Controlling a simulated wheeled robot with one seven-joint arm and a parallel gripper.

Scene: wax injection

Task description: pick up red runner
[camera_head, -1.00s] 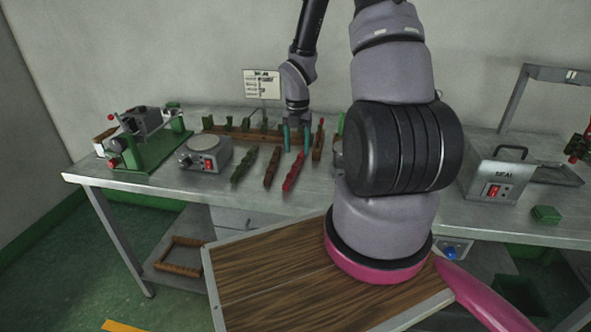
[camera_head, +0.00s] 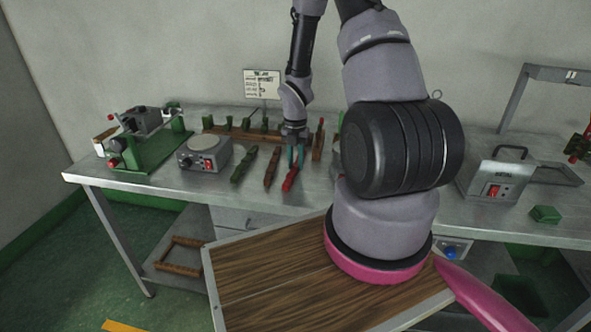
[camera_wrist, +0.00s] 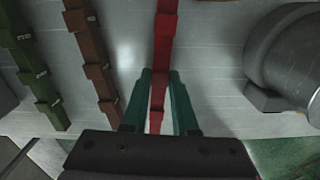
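The red runner (camera_head: 290,180) is a long, notched bar lying on the metal table, the rightmost of a row of three. In the wrist view, the red runner (camera_wrist: 164,45) runs up the middle, between my two green fingers. My gripper (camera_head: 296,156) is right over its far part, fingers pointing down. In the wrist view my gripper (camera_wrist: 160,75) is open, one finger on each side of the runner, with narrow gaps showing. I cannot tell how far down the fingertips reach. The runner's far end is partly hidden by the gripper in the head view.
A brown runner (camera_head: 271,168) and a green runner (camera_head: 243,164) lie close to the left. A brown rack (camera_head: 219,130) with green pieces stands behind. A hotplate-like device (camera_head: 205,155) is further left. A grey machine (camera_head: 497,180) stands right. Bare table lies in front.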

